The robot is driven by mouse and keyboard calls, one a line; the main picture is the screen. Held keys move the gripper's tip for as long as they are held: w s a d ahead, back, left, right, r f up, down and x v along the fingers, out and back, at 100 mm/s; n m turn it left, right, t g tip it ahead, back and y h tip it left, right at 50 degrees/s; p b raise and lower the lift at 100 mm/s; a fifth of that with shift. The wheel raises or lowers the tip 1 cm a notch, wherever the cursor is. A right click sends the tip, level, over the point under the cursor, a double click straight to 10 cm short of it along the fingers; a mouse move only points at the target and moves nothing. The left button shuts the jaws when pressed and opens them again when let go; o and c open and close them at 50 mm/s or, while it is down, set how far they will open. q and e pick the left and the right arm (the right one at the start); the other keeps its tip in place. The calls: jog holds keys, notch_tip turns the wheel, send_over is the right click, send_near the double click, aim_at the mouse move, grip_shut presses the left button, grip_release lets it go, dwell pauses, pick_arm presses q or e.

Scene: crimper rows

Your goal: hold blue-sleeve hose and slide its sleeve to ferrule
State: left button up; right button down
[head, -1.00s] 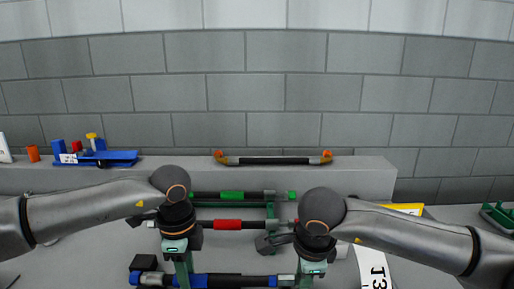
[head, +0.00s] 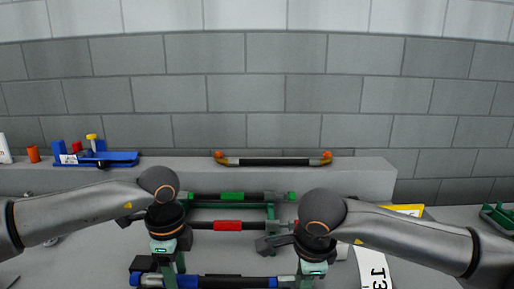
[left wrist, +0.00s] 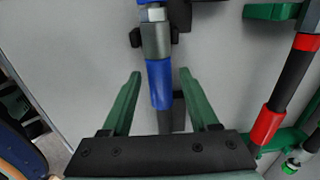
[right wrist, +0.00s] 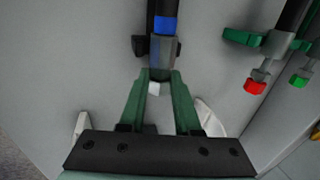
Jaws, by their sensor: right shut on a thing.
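The blue-sleeve hose lies along the front of the bench. Its blue sleeve (left wrist: 159,85) shows in the left wrist view, meeting the grey metal ferrule (left wrist: 155,40) with no visible gap. In the head view the sleeve (head: 189,281) is just right of my left gripper's fingers. My left gripper (left wrist: 163,85) is open, one finger on each side of the sleeve, apart from it. My right gripper (right wrist: 158,80) is shut on the grey fitting (right wrist: 163,54) at the hose's other end, beside a blue band (right wrist: 165,26). The fingers partly hide that fitting.
Behind lie a hose with a red sleeve (head: 228,225) and one with a green sleeve (head: 232,196), on green holders. A raised ledge behind carries a dark bar with orange ends (head: 270,161) and a blue tool (head: 110,158). A white label (head: 373,268) lies at right.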

pick_arm(q)
jog(key=shift+o, duration=0.6)
pick_arm(e)
jog(key=shift+d, duration=0.1)
pick_arm(q)
jog(key=shift+r, duration=0.1)
notch_tip(320, 180, up, 12)
jog(key=shift+s, duration=0.25)
pick_arm(e)
jog(key=c, duration=0.5)
grip_release()
jog(key=shift+c, duration=0.2)
jog(key=shift+r, duration=0.1)
